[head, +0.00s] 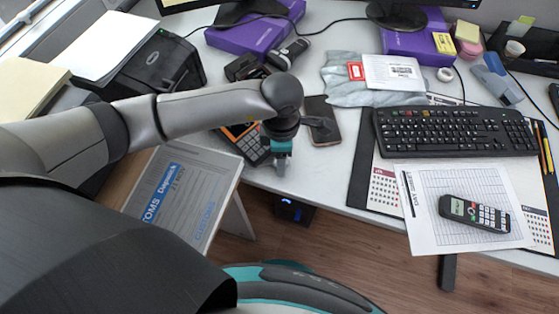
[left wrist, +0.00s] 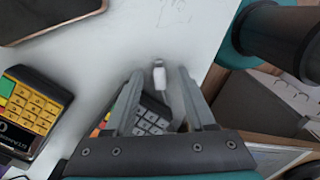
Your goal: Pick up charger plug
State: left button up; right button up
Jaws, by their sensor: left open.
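The charger plug (left wrist: 160,76) is a small white piece with a grey metal end, lying on the light desktop in the left wrist view. My left gripper (left wrist: 158,88) is open, with one finger to each side of the plug and a gap on both sides. In the head view my left gripper (head: 281,166) points down at the desk's front edge; I cannot make out the plug there. My right gripper is in neither view.
An orange-edged keypad device (head: 240,134) and a dark phone (head: 323,119) lie close to the gripper. A yellow-keyed device (left wrist: 30,112) shows in the wrist view. A keyboard (head: 455,132) and handset (head: 474,213) are to the right. A customs box (head: 183,196) is below left.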

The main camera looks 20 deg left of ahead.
pick_arm(q)
jog(key=shift+c, duration=0.2)
grip_shut()
jog(key=shift+r, duration=0.1)
